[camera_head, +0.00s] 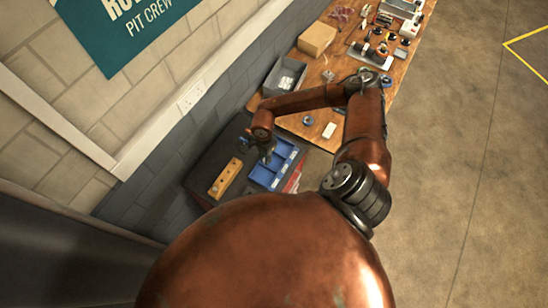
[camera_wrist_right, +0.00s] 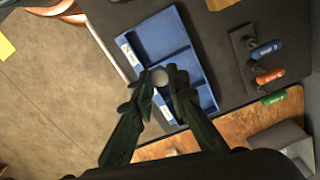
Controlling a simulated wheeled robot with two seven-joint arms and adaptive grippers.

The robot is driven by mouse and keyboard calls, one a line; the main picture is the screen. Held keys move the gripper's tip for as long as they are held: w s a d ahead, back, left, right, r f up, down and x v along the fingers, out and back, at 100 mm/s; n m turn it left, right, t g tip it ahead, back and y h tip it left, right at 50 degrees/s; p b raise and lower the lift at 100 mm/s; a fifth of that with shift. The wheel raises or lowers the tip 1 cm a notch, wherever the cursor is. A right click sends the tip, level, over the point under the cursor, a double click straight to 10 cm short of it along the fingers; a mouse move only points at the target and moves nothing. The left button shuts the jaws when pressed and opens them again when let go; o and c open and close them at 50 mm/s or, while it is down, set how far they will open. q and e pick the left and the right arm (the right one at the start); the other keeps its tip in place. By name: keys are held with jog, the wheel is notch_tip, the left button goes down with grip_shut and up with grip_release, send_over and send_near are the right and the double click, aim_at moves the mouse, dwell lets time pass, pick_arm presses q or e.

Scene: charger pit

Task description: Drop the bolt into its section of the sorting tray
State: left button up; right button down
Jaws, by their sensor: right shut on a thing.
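The blue sorting tray (camera_head: 264,176) lies on a dark surface beside the wooden bench and is split into sections. In the right wrist view the tray (camera_wrist_right: 158,36) shows white labels along one edge. My right gripper (camera_head: 266,154) is over the tray. In the right wrist view my right gripper (camera_wrist_right: 161,80) is shut on a small grey round-ended piece, the bolt (camera_wrist_right: 160,77). The bolt appears above the tray's middle dividers, and the fingers hide part of the sections below. I cannot tell exactly which section lies under it. My left gripper is not in view.
A yellow-tan block with dark spots (camera_head: 225,179) lies left of the tray. A grey bin (camera_head: 270,80) and a cardboard box (camera_head: 317,38) stand on the wooden bench (camera_head: 318,70).

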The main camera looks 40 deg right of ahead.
jog(key=shift+f+b, duration=0.3)
jog(key=shift+f, duration=0.2)
jog(key=shift+f+b, duration=1.45)
jog(key=shift+f, duration=1.15)
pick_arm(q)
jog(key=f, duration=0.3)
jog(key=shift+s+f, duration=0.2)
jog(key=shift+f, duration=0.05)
pick_arm(e)
jog(key=c, duration=1.8)
grip_release()
jog(key=shift+r, duration=0.1)
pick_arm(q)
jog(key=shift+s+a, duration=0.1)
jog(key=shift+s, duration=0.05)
pick_arm(e)
jog(key=shift+r, duration=0.1)
notch_tip(320, 180, up, 12)
jog(key=shift+f, duration=0.1)
